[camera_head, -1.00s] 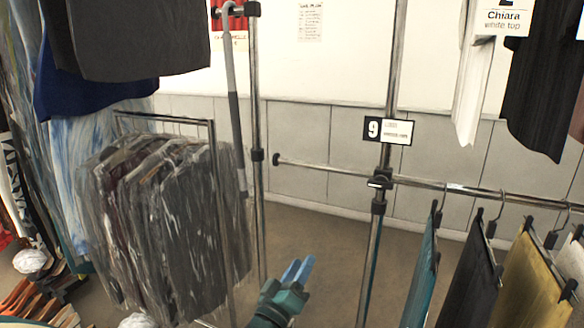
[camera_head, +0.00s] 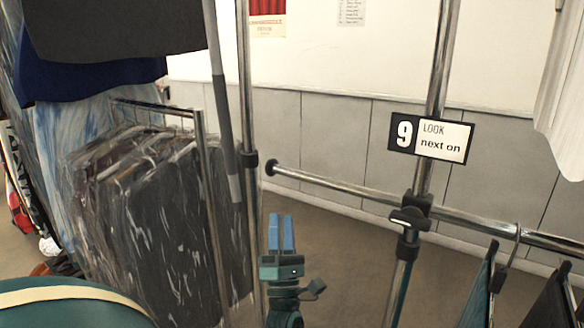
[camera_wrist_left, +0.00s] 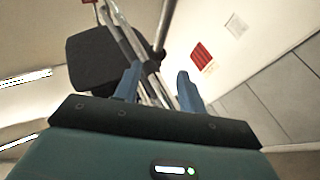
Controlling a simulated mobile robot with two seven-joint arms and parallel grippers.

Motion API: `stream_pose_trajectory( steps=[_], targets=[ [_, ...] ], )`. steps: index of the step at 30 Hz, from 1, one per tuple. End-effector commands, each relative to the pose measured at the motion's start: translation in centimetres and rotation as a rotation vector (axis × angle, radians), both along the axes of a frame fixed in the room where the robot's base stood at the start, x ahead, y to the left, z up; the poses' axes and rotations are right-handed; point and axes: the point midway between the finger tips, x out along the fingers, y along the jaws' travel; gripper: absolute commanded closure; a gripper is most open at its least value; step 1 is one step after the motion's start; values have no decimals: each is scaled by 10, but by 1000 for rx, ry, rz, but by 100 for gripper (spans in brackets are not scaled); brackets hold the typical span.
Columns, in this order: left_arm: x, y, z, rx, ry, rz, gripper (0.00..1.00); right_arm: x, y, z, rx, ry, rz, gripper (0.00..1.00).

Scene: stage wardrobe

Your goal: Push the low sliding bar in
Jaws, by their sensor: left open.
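The low sliding bar (camera_head: 335,186) is a chrome rod running across the head view, with a black round cap (camera_head: 270,168) on its left end. It passes through a black clamp (camera_head: 410,218) on the right upright post. My left gripper (camera_head: 282,232), teal with blue fingers, points upward. In the picture it is just below the capped end, apart from it. The left wrist view shows its fingers (camera_wrist_left: 158,88) spread with nothing held between them; posts show beyond. My right gripper is not in view.
A sign with a 9 (camera_head: 431,137) hangs on the right post (camera_head: 437,70). Plastic-covered garments (camera_head: 150,215) hang at the left, near the left post (camera_head: 247,100). Hangers with clothes (camera_head: 478,290) hang from the bar at the right. Open floor (camera_head: 340,260) lies between the posts.

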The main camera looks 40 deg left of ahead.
Motion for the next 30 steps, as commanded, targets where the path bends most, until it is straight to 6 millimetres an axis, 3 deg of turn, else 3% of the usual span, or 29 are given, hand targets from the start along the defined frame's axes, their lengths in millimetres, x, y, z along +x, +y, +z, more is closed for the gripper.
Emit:
stream_pose_trajectory(
  steps=[16, 22, 30],
  targets=[
    [48, 44, 82, 4, 0, 2, 59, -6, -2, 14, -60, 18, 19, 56],
    [58, 53, 96, 3, 1, 0, 59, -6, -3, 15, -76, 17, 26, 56],
    [60, 55, 98, 2, 2, 0, 59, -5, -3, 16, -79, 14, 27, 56]
  ],
)
